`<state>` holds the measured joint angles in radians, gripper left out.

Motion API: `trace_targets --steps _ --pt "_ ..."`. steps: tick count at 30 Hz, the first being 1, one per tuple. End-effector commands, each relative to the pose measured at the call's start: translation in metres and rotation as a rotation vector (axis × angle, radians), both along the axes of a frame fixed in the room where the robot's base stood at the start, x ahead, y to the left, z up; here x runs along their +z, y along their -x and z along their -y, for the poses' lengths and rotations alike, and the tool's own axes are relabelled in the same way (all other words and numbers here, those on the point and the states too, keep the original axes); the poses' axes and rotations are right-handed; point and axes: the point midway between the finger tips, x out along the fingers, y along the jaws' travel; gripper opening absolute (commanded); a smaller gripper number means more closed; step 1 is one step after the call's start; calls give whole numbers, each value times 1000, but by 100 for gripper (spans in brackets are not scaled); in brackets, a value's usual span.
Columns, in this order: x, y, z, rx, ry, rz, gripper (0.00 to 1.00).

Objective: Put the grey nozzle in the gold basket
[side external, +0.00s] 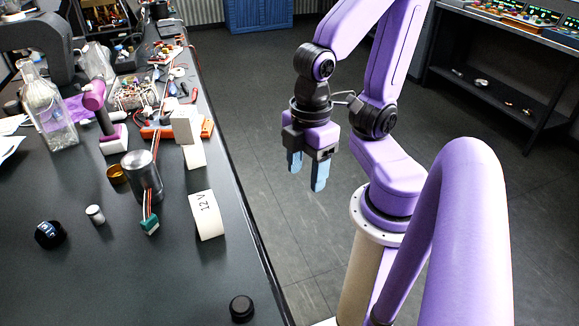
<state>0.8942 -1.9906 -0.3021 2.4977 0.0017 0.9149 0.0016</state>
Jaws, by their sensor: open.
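The grey nozzle (95,214) is a small light cylinder on the dark bench at the left of the side external view. The gold basket (117,174) is a small, short, round cup on the bench behind the nozzle, close to the left of a metal canister. Nozzle and basket are apart. My gripper (307,174), with blue fingers pointing down, is open and empty. It hangs to the right of the bench edge in the picture, well away from both.
The metal canister (143,177) with wires and a green connector (149,225) stands beside the basket. A white 12V piece (206,216) and black knobs (48,235) (241,308) are on the bench. Tools and a glass bottle (46,110) crowd its far part. The near bench middle is clear.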

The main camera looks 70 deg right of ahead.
Motion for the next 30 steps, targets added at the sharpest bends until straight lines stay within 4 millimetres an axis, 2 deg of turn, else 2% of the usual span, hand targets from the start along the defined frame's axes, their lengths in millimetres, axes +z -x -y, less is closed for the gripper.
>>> trace_targets --steps 13,17,20,23,30 --pt "-1 1 1 7 2 0 58" --pt "-1 -11 -5 54 39 17 58" --pt "-2 -33 -17 150 115 49 58" --pt "-4 -65 -35 286 223 93 58" --pt "-9 -142 -94 619 506 191 58"
